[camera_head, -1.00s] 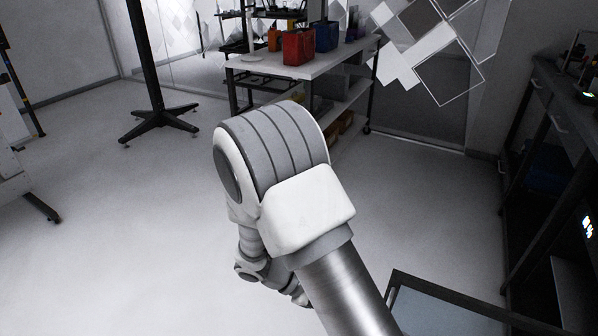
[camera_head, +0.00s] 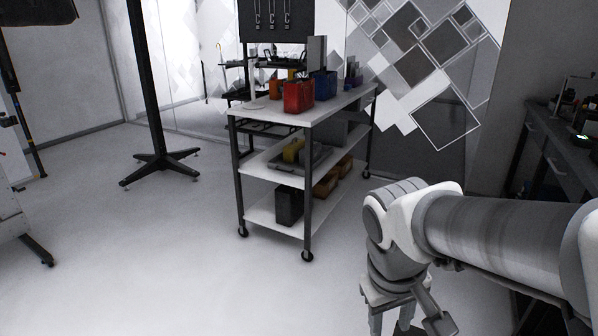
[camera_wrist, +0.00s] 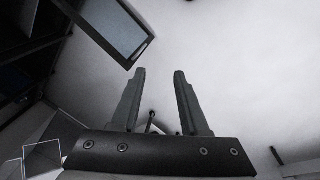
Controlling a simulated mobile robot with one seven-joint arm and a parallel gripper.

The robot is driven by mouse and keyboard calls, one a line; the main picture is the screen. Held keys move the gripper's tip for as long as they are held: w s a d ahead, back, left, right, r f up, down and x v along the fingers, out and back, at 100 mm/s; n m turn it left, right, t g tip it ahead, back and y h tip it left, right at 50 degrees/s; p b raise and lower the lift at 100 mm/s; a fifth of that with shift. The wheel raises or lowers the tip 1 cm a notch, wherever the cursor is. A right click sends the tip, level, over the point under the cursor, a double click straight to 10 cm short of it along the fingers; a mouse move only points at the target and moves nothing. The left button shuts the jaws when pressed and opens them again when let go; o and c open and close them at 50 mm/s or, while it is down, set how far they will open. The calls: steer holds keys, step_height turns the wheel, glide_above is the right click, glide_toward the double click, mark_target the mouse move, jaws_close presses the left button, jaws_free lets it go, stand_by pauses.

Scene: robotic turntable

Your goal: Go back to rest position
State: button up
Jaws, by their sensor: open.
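My gripper (camera_wrist: 159,73) shows in the wrist view with its two dark fingers apart and nothing between them. Pale floor lies beyond the fingertips. In the head view my arm comes in from the right side, with its elbow bent down, and the lower part (camera_head: 397,290) hangs toward the floor. The fingertips cannot be made out clearly in the head view.
A white wheeled shelf cart (camera_head: 232,112) with red and blue containers stands left of my arm. A dark stand (camera_head: 158,165) is further left. A dark workbench (camera_head: 560,150) lines the right wall. In the wrist view, a dark-framed panel (camera_wrist: 120,30) is upper left.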

steer(key=s+r+m+t+y+p, duration=0.1)
steer(key=s+r+t+p, duration=0.1)
steer(key=r+p, duration=1)
steer(key=s+r+m+t+p, duration=0.1)
steer(key=s+r+t+p, duration=0.1)
steer(key=r+p, duration=1.1)
step_height(320, 180, up, 6)
steer(key=shift+d+r+m+y, duration=0.1)
steer(key=shift+d+m+y, duration=0.1)
steer(key=shift+m+y, duration=0.15)
steer(key=shift+d, duration=0.1)
